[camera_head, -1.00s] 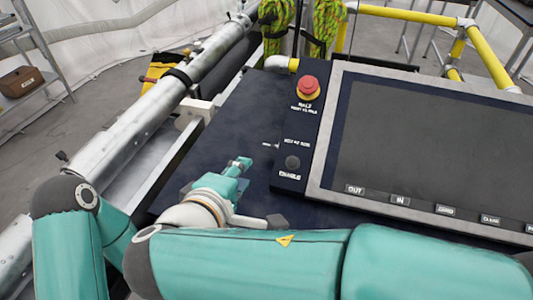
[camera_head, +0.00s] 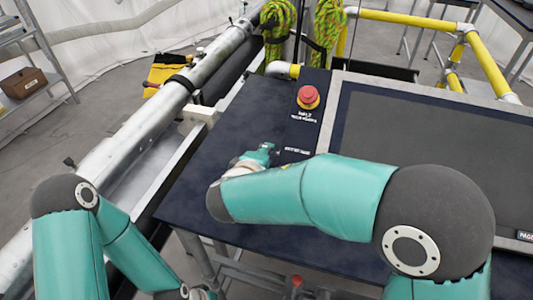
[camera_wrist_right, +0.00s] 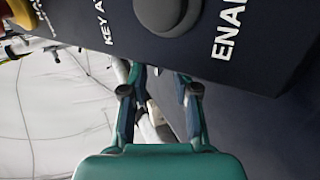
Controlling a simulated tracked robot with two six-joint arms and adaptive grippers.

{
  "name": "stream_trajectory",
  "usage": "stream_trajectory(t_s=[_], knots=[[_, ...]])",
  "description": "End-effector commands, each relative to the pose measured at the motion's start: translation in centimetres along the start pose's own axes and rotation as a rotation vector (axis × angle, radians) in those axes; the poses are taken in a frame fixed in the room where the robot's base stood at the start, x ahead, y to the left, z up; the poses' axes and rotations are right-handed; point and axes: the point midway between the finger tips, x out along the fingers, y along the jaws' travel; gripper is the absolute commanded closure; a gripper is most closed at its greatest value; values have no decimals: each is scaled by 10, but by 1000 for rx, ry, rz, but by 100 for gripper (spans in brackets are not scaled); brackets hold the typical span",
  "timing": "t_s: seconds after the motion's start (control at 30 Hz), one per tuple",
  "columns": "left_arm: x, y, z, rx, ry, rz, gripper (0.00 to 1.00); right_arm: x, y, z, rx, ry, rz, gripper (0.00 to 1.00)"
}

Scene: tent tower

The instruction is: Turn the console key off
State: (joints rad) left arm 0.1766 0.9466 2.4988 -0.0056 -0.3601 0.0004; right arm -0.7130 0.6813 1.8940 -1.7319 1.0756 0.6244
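The dark console (camera_head: 222,126) has a panel strip with a red stop button (camera_head: 308,97). In the right wrist view, a round grey knob (camera_wrist_right: 167,10) sits on this strip between lettering reading "KEY A…" and "ENA…"; my right arm hides it in the head view. I cannot make out a separate key. My right gripper (camera_head: 266,153) is at the strip's left edge. In the right wrist view, its two fingers (camera_wrist_right: 158,76) are apart with a gap between them, just below the knob in the picture. I see nothing held. My left gripper is not clearly in view.
A dark screen (camera_head: 435,135) in a grey frame fills the console's right side. A thick metal pipe (camera_head: 120,140) runs along the left. Green ropes (camera_head: 328,25) and yellow rails (camera_head: 490,70) stand behind. The console top left of the strip is clear.

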Motion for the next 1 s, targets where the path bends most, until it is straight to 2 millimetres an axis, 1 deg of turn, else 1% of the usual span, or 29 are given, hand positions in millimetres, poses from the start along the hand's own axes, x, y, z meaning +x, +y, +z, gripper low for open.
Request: stream_trajectory(t_s=[0.27, 0.3, 0.47, 0.5, 0.73, 1.0], knots=[[0, 0, 0, 0, 0, 0, 60, 2, 0, 0, 0, 0, -1, 70], [0, 0, 0, 0, 0, 0, 60, 2, 0, 0, 0, 0, -1, 72], [0, 0, 0, 0, 0, 0, 60, 2, 0, 0, 0, -1, -1, 99], [0, 0, 0, 0, 0, 0, 60, 2, 0, 0, 0, -1, -1, 100], [0, 0, 0, 0, 0, 0, 60, 2, -1, 1, 0, -1, -3, 100], [-6, 2, 0, 0, 0, 0, 60, 2, 0, 1, 0, -2, -36, 100]])
